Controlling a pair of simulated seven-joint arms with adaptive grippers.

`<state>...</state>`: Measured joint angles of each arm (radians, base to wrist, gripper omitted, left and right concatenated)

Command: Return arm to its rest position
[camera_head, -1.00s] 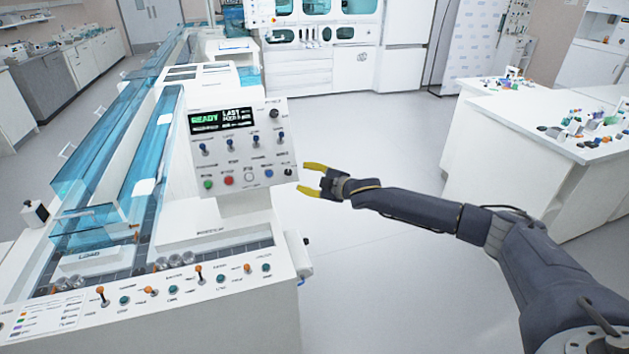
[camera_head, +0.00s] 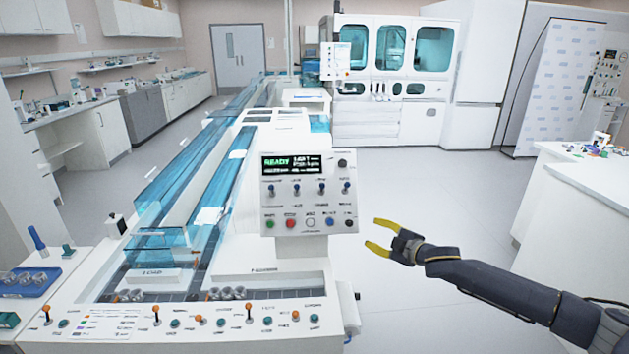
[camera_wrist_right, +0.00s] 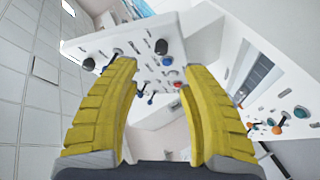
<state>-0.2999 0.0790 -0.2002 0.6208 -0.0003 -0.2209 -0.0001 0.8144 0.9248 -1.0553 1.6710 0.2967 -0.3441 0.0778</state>
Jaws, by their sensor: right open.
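My right gripper (camera_head: 380,236) has yellow fingers. It is open and empty, held in the air to the right of the control panel (camera_head: 309,210), apart from it. In the right wrist view its two fingers (camera_wrist_right: 163,110) stand wide apart with nothing between them. The panel (camera_wrist_right: 135,55) shows beyond the fingers there, with its knobs and switches. In the head view the panel's screen reads READY in green. My right arm comes in from the lower right. My left gripper is out of view.
The tube track (camera_head: 185,190) with blue clear covers runs away to the back. Its front deck (camera_head: 200,338) carries a row of switches. A blue rack (camera_head: 30,283) stands at the left. A white bench (camera_head: 585,205) is at the right. The floor (camera_head: 420,190) between is open.

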